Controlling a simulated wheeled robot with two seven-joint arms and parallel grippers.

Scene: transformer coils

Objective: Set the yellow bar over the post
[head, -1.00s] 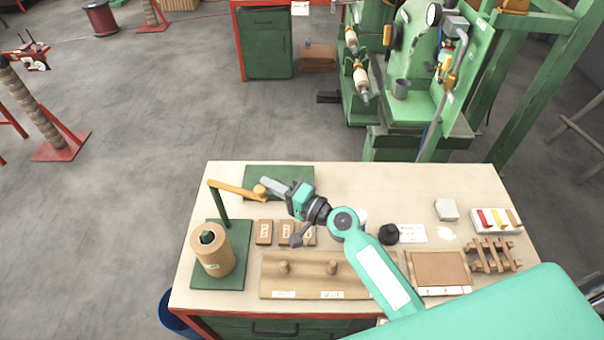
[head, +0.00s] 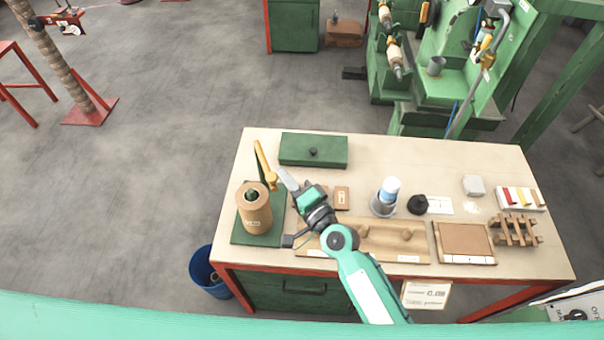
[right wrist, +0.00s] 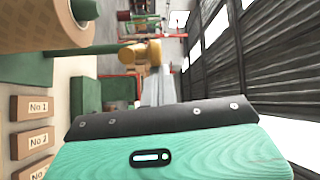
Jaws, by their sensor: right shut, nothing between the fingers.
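The yellow bar (head: 262,163) runs from the top of a thin green mast toward the front of the table, with a round yellow knob at its near end. The knob is just behind and right of the brown coil (head: 255,212). A dark green post (head: 252,195) shows in the coil's top opening. My right gripper (head: 287,180) is shut and empty, close to the right side of the knob; I cannot tell whether they touch. In the right wrist view the bar's knob (right wrist: 145,53) is just beyond the fingers (right wrist: 157,85). My left gripper is out of view.
The coil stands on a green base (head: 240,235). A closed green box (head: 315,150) lies behind. A wooden peg board (head: 375,238) lies in front, partly under my right arm. A grey cup with a white-blue top (head: 384,203) stands right. The back right table is clear.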

